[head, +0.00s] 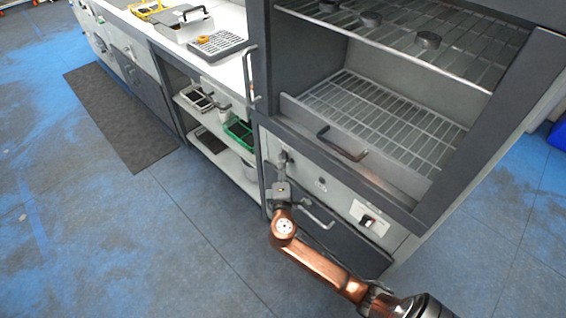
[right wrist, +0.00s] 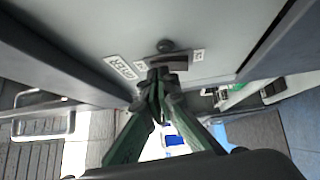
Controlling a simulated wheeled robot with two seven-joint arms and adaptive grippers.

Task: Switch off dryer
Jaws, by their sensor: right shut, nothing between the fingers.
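The dryer (head: 320,180) is a tall grey cabinet with an open upper chamber and a light control panel below it. My right gripper (head: 284,162) is at the left end of this panel, with shut, empty fingers. In the right wrist view, the gripper's fingertips (right wrist: 160,76) are close to a dark switch lever (right wrist: 168,62) on the panel, between small labels; I cannot tell whether they touch. A round dark knob (right wrist: 166,45) sits by the lever. A second dark switch (head: 368,222) is at the panel's right end. My left gripper is out of view.
Wire racks (head: 390,110) and a dark handle (head: 342,144) are in the open chamber. A bar handle (head: 316,214) sticks out near my right wrist. A white counter (head: 218,62) with trays stands left.

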